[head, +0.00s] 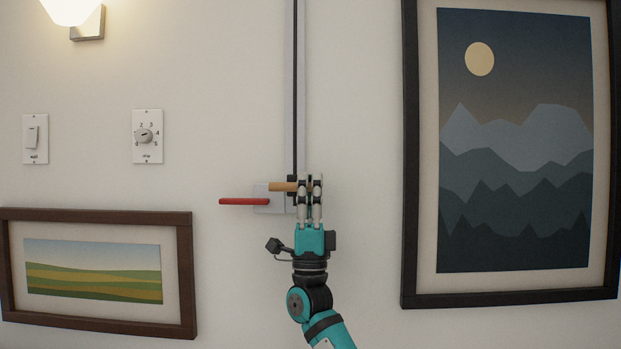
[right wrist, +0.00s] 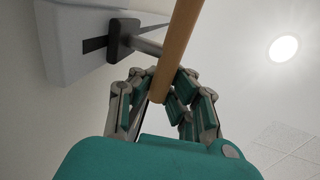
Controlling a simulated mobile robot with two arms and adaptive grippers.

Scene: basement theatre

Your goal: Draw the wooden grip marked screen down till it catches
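The wooden grip (head: 283,187) is a short light-brown bar that sticks out level from a carriage on a narrow upright wall track (head: 300,100). In the right wrist view the wooden grip (right wrist: 178,48) runs between my finger pads, and a grey stem joins it to a dark block in the track's slot. My left gripper is out of view. No screen shows.
A red bar (head: 244,202) juts left from a pale plate (head: 269,197) just below the wooden grip. A dial (head: 147,136) and a switch (head: 35,139) are on the wall at left. Framed pictures hang at lower left (head: 185,270) and right (head: 411,150).

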